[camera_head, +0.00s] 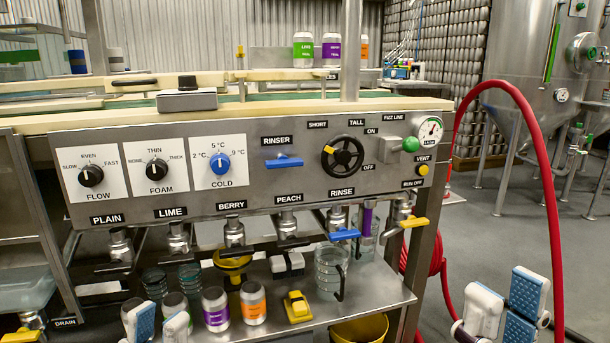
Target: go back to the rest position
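My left gripper (158,325) shows at the bottom left, in front of the lower shelf. Its white fingertips with blue pads stand apart, with nothing seen between them. My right gripper (506,309) shows at the bottom right, over the grey floor and right of the machine. Its fingers, with blue textured pads, stand apart and hold nothing that I can see. The rest of both arms is mostly out of the frame.
The machine's control panel (262,165) stands ahead, above a metal shelf (385,290). A purple can (215,308), an orange can (253,302) and a glass jug (331,268) stand there. A red hose (548,200) loops down near my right gripper. Open floor lies right.

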